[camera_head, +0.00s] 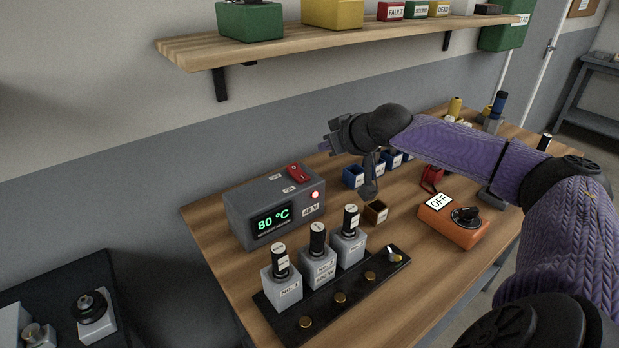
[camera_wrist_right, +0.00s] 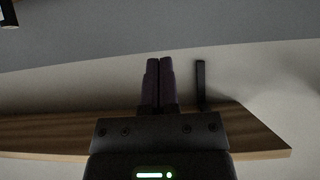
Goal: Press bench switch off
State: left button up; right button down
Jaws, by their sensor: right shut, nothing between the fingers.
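A grey box (camera_head: 247,212) on the wooden bench has a red rocker switch (camera_head: 298,173) on top, a lit red lamp (camera_head: 315,195) and a display reading 80 °C. An orange box (camera_head: 452,226) with a black knob (camera_head: 466,215) and an "OFF" label stands further right. I cannot tell from its looks which is the bench switch. My right gripper (camera_head: 327,146) is above the bench, beyond and to the right of the rocker, apart from it, pointing left. The right wrist view shows its fingers (camera_wrist_right: 160,66) shut and empty. My left gripper is not in view.
Several small blue bins (camera_head: 353,177) and a brown box (camera_head: 376,212) lie below my right arm. A wooden shelf (camera_head: 190,52) overhangs the back. Clear wood lies at front right.

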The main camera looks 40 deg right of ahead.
jog(key=f+b, duration=0.2)
jog(key=b, duration=0.2)
send_over(294, 165)
jog(key=s, duration=0.4)
jog(key=f, duration=0.3)
jog(key=shift+w+a+f, duration=0.25)
jog(key=shift+a+f, duration=0.05)
jog(key=shift+f, duration=0.05)
jog(key=f, duration=0.2)
jog(key=shift+w+d+f+b, duration=0.1)
jog(key=shift+w+f+b, duration=0.15)
jog(key=shift+f+b, duration=0.1)
jog(key=shift+w+f, duration=0.1)
jog(key=shift+f, duration=0.35)
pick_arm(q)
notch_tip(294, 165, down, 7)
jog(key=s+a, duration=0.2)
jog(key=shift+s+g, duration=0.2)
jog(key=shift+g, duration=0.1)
